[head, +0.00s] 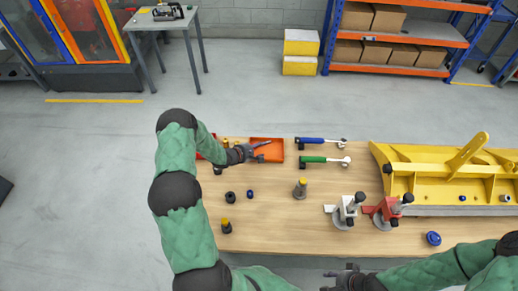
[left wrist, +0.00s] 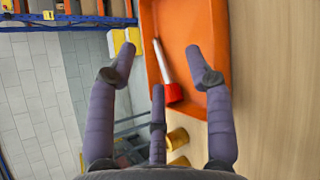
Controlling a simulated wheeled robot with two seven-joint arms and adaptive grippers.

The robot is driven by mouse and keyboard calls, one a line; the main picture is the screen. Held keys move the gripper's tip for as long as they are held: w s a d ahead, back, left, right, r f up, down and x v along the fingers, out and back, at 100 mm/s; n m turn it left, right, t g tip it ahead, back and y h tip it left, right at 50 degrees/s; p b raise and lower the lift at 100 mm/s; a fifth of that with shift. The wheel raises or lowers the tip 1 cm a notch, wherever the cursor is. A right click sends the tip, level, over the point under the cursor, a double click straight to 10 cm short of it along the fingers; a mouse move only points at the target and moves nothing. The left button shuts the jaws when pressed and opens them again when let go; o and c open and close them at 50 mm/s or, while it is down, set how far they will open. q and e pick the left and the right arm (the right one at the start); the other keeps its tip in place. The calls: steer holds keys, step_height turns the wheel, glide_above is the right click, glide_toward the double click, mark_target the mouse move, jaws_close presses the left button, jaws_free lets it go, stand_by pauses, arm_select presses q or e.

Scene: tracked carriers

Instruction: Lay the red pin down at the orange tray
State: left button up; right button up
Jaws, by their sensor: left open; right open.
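The orange tray (head: 276,157) lies near the far edge of the wooden table; its wall also shows in the left wrist view (left wrist: 152,60). The red pin (left wrist: 172,93), with a red head and a pale shaft, appears to lie tilted in the tray. In the head view its shaft (head: 262,143) shows beside my left gripper (head: 259,152). My left gripper is open above the tray; in its wrist view (left wrist: 161,50) the fingers stand apart on both sides of the pin, not touching it. My right gripper (head: 342,278) is open at the table's front edge, far from the tray.
A red tray (head: 218,153) is partly hidden behind my left arm. Blue (head: 315,141) and green (head: 315,159) handled tools lie right of the orange tray. Clamps (head: 345,212), a grey post (head: 300,189) and a large yellow fixture (head: 440,185) stand on the table. Its middle is mostly clear.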

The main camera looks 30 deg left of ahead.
arm_select(q)
steer(key=v, duration=1.1)
steer(key=shift+s+r, duration=0.15)
steer(key=shift+a, duration=0.1)
